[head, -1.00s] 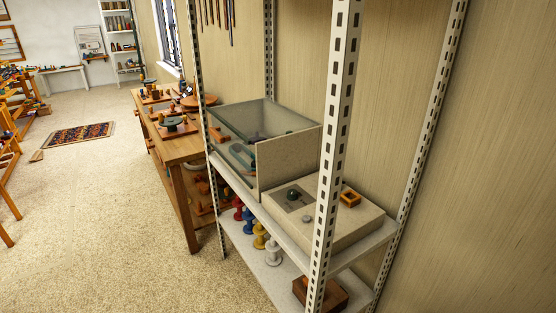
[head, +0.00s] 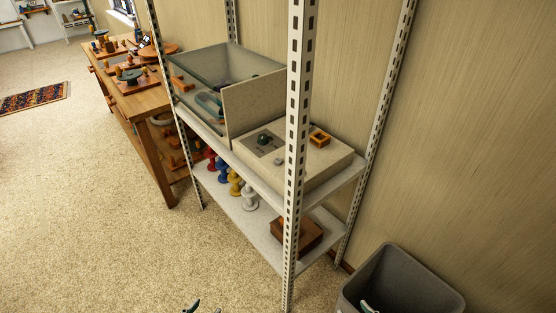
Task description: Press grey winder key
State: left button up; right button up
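A small grey knob (head: 278,160), which looks like the grey winder key, sits on top of a pale beige block (head: 312,165) on the upper shelf. Beside it on the block are a dark green knob (head: 264,139) on a grey square and an orange square frame (head: 320,138). Only the tips of my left gripper (head: 198,307) show at the bottom edge, well below and in front of the shelf. A small piece of my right gripper (head: 368,308) shows at the bottom edge before the grey bin. Neither gripper is near the knob.
A perforated metal post (head: 298,120) of the shelf rack stands in front, right of the knob. A glass-sided box (head: 205,75) is left of the block. Coloured spools and a brown wooden box (head: 308,238) sit on the lower shelf. A grey bin (head: 420,280) stands at right.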

pick_arm(q)
grip_shut()
dwell(1.2)
